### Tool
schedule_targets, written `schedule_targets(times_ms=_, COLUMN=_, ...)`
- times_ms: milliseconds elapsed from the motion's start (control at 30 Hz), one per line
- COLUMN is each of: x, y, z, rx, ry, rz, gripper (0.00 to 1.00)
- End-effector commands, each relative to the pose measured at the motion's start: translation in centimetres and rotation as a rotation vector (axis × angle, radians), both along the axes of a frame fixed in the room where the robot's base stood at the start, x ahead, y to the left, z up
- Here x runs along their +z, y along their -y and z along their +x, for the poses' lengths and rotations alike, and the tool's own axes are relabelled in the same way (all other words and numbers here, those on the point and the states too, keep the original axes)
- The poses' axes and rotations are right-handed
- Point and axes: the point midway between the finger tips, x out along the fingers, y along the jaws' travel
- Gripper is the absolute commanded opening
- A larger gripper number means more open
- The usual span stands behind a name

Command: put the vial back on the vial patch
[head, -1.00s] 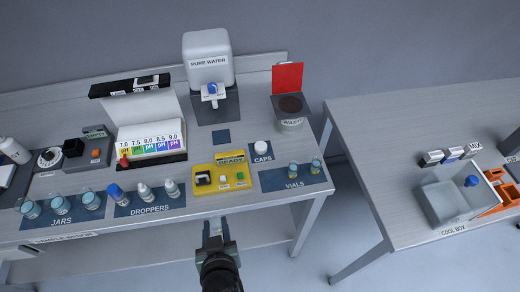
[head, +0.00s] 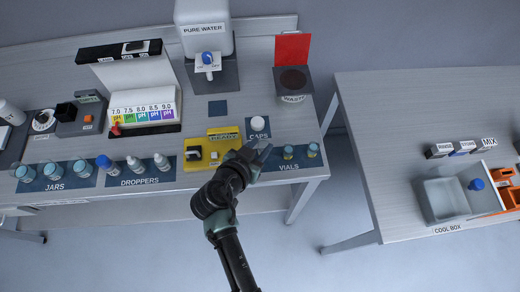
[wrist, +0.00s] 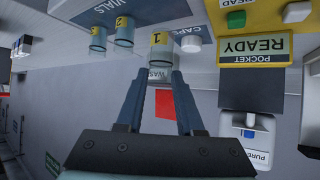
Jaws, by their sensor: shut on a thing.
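My gripper (head: 264,154) is shut on a small vial (wrist: 160,48) marked 1, which sits between the fingertips in the wrist view. The head view hides most of this vial behind the fingers. My gripper is at the left part of the dark blue vial patch (head: 310,167), left of the two other vials. I cannot tell whether the held vial touches the patch.
A white cap (head: 257,123) stands on the caps patch just behind my gripper. The yellow reader (head: 208,150) is to the left, with droppers (head: 134,164) and jars beyond. The waste bin (head: 293,82) is behind. The bench's right edge is near the vials.

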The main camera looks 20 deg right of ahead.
Motion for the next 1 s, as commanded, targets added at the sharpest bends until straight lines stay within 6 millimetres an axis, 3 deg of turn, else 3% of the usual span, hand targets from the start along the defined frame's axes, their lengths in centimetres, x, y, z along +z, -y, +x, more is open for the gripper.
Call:
schedule_targets(times_ms=200, x=-2.9, y=0.0, z=0.0, rx=0.002, ry=-0.003, rz=0.0, gripper=0.0)
schedule_targets(times_ms=667, x=-3.9, y=0.0, z=0.0, rx=0.002, ry=0.0, rz=0.001, gripper=0.0)
schedule_targets(times_ms=700, x=-3.7, y=0.0, z=0.0, rx=0.001, ry=-0.001, rz=0.001, gripper=0.42)
schedule_targets(times_ms=833, x=-3.7, y=0.0, z=0.0, rx=0.002, ry=-0.001, rz=0.0, gripper=0.65)
schedule_targets(times_ms=1000, x=-3.7, y=0.0, z=0.0, rx=0.001, ry=-0.001, rz=0.001, gripper=0.66)
